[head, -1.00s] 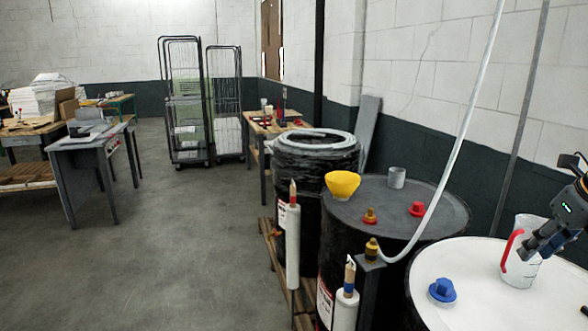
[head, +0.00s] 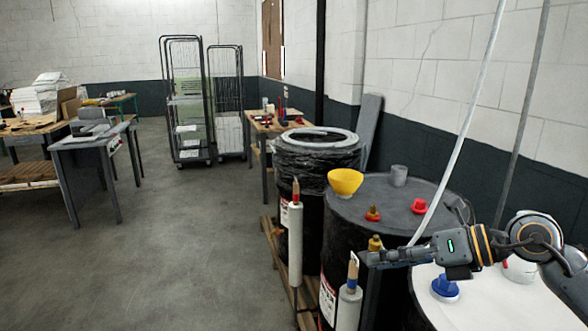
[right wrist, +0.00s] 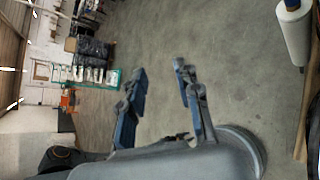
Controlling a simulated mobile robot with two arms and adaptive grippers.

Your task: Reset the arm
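My right arm reaches in from the right in the head view, with its gripper (head: 368,259) pointing left above the front drums. In the right wrist view the two fingers of this gripper (right wrist: 160,72) stand apart with nothing between them, and the floor lies beyond. A whitish jug (head: 519,270) stands on the white-topped drum (head: 500,305), largely hidden behind my right arm. My left gripper is not in view.
A blue cap (head: 445,288) sits on the white drum top. The dark drum (head: 400,212) carries a yellow funnel (head: 344,182), a grey cup (head: 398,175) and a red cap (head: 419,205). A pale hose (head: 470,107) rises behind my arm. Open floor (head: 190,240) lies left.

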